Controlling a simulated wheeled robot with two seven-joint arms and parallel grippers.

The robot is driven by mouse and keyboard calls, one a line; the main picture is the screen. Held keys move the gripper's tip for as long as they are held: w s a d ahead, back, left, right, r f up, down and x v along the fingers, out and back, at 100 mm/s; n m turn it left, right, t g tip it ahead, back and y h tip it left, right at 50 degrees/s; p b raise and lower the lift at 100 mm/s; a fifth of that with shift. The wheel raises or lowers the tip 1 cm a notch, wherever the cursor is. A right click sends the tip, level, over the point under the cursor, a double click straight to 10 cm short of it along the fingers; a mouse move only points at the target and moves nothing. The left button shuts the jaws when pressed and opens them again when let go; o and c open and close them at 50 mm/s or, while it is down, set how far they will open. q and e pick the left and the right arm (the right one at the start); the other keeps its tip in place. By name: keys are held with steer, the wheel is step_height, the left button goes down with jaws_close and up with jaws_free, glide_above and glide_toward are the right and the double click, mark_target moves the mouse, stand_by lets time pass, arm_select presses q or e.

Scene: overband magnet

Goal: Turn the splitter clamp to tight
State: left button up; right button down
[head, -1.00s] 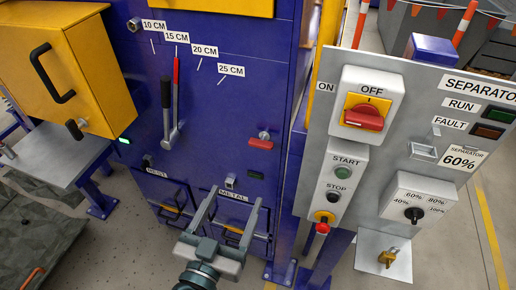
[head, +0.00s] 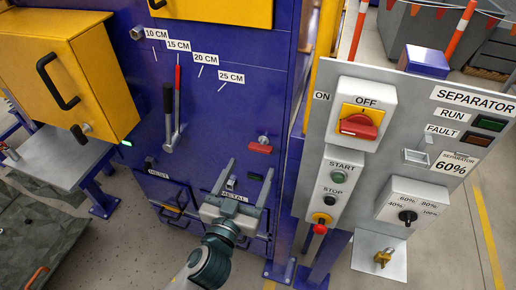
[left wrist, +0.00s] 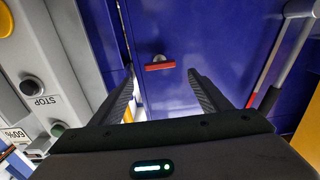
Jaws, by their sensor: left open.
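The splitter clamp appears to be the short red handle (head: 259,148) with a metal pivot, on the blue panel right of the distance labels. It lies roughly level. My left gripper (head: 249,167) is open and empty just below it in the head view, fingers pointing up at the panel. In the left wrist view the red handle (left wrist: 159,66) shows between the two open fingertips (left wrist: 161,75), apparently beyond them and not touched. No clamp marking is readable. My right gripper is out of view.
A grey separator control panel (head: 398,83) stands close on the right, with a red switch and start and stop buttons. A yellow box (head: 95,65) juts out at the left. Drawers, one labelled METAL, sit low behind my left gripper.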

mark_target(259, 150)
arm_select(q)
steer(key=p+x, duration=0.1)
steer(key=x, duration=0.6)
steer(key=shift+w+p, duration=0.25)
steer(key=shift+p, duration=0.05)
steer(key=shift+c, duration=0.6)
steer(key=c, duration=0.9)
